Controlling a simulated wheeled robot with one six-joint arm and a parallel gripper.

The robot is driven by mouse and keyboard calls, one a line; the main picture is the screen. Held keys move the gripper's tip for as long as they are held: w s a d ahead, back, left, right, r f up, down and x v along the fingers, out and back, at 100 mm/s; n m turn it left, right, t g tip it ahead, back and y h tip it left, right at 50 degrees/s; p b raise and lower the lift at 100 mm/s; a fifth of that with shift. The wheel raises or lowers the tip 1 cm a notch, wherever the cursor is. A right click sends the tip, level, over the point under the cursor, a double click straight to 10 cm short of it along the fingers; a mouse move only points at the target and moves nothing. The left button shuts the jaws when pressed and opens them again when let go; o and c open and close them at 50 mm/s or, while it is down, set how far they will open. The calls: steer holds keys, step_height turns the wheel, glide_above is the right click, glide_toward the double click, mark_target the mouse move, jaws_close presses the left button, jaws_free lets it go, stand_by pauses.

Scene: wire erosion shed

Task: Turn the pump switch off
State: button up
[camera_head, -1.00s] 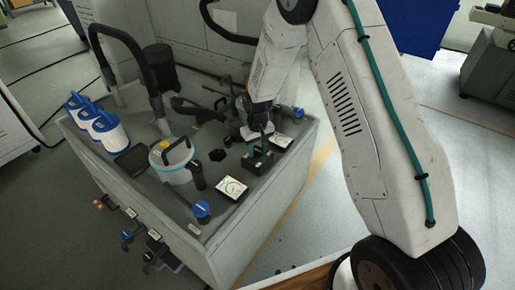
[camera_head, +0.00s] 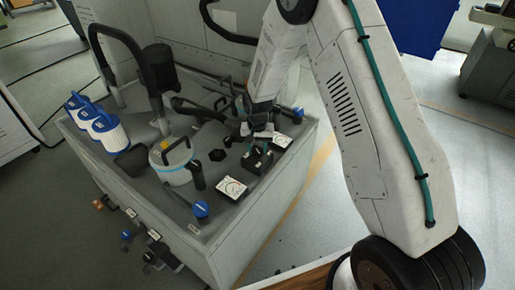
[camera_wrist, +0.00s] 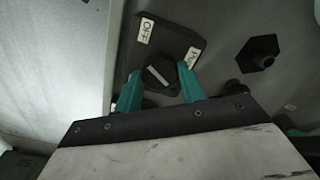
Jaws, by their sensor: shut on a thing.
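The pump switch is a round black knob (camera_wrist: 160,74) with a white line, on a black plate in the wrist view. An OFF label (camera_wrist: 145,31) sits above it; a second label (camera_wrist: 192,56) to the right is partly hidden and hard to read. The white line slants from upper left to lower right; which label it points to is unclear. My gripper (camera_wrist: 158,90) has teal fingers, one on each side of the knob, and is shut on it. In the head view my gripper (camera_head: 260,142) is at the black switch box (camera_head: 257,162), and the knob is hidden.
The box is on a grey tank unit (camera_head: 240,245). A black hex knob (camera_wrist: 258,52) is right of the switch.

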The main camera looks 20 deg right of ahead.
mark_target(258, 151)
stand_by(0.3)
steer(key=o, duration=1)
steer(key=shift+c, duration=0.2)
steer(key=shift+r, duration=0.1)
step_height(258, 151, up, 8)
steer(key=shift+f, duration=0.15)
steer(key=shift+s, duration=0.35)
steer(key=s+d+r+n, duration=0.1)
steer(key=s+r, duration=0.8)
steer(key=s, duration=0.3)
steer(key=s+d+r+n+t, duration=0.1)
steer(key=s+r+n, duration=0.1)
steer(key=s+r, duration=0.7)
steer(key=s+d+r+n, duration=0.1)
steer(key=s+r, duration=0.9)
steer(key=s, duration=0.7)
steer(key=shift+d, duration=0.35)
